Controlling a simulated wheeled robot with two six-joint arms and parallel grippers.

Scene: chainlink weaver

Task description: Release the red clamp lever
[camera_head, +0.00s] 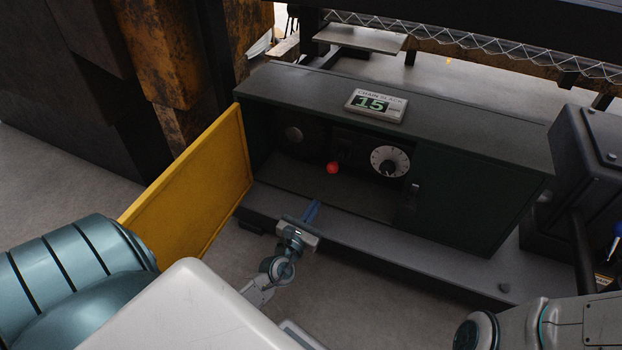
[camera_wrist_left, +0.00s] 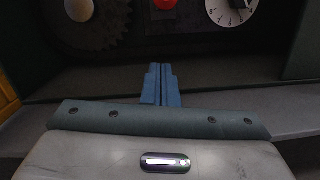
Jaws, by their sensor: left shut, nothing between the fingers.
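The red clamp lever shows as a round red knob (camera_head: 333,168) inside the open dark green cabinet (camera_head: 470,200). It also shows at the top edge of the left wrist view (camera_wrist_left: 165,4), where it is partly cut off. My left gripper (camera_head: 312,210) is in front of the cabinet opening, short of the red knob and apart from it. Its blue fingers (camera_wrist_left: 161,84) are together with nothing between them, and they point toward the knob. The lever's shaft is too dark to make out. My right gripper is not in view.
A yellow door (camera_head: 195,185) stands open at the cabinet's left. A white dial (camera_head: 390,162) is right of the red knob, and a toothed gear (camera_wrist_left: 85,30) is left of it. A display reading 15 (camera_head: 376,105) sits on top. A grey ledge (camera_head: 400,240) runs along the front.

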